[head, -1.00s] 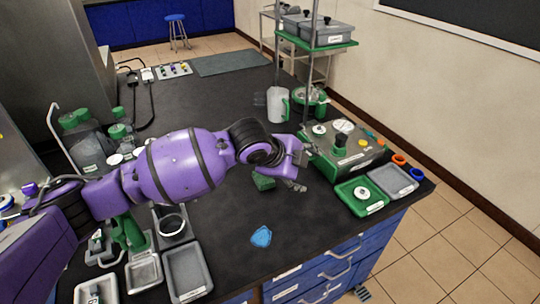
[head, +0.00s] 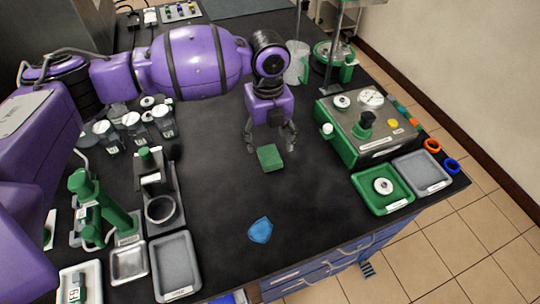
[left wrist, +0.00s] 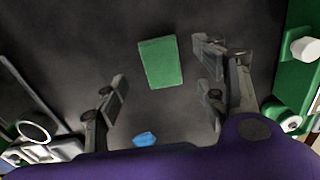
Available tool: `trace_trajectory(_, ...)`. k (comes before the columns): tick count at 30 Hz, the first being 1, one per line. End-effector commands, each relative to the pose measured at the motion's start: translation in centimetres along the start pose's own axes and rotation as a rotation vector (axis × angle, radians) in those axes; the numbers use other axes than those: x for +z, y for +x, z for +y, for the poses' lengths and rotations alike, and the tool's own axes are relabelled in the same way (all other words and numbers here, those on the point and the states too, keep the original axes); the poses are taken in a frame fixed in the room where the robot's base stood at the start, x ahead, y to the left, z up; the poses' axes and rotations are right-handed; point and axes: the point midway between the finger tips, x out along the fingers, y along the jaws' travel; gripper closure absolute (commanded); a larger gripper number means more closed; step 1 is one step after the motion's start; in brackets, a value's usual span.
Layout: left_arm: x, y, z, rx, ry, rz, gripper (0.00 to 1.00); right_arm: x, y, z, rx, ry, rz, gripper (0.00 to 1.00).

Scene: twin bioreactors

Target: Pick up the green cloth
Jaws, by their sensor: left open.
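The green cloth (head: 270,158) is a small folded block lying flat on the black bench top, near the middle of the head view. It also shows in the left wrist view (left wrist: 160,62). My left gripper (head: 270,146) points down just behind the cloth in the head view, its fingers spread wide. In the left wrist view the open fingers (left wrist: 165,100) are to either side, and the cloth lies beyond the gap between them, apart from both. Nothing is in the gripper. My right gripper is not in view.
A blue cloth (head: 260,230) lies in front of the green one. A green-and-grey device (head: 365,125) stands to the right, with a green tray (head: 368,203) and a grey tray (head: 422,175). Bottles, a green stand and trays crowd the left. Bench around the cloth is clear.

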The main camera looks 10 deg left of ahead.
Motion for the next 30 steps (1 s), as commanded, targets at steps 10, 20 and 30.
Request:
trace_trajectory(10, -0.6, 4.4, -0.1, -0.002, -0.003, -0.001, 0.35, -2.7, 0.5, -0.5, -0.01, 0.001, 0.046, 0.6)
trace_trajectory(20, -0.6, 4.7, -0.1, -0.003, -0.002, -0.002, 0.46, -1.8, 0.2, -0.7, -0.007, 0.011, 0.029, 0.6)
trace_trajectory(30, -0.6, 4.7, -0.1, -0.003, -0.002, -0.002, 0.76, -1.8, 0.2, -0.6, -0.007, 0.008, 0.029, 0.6)
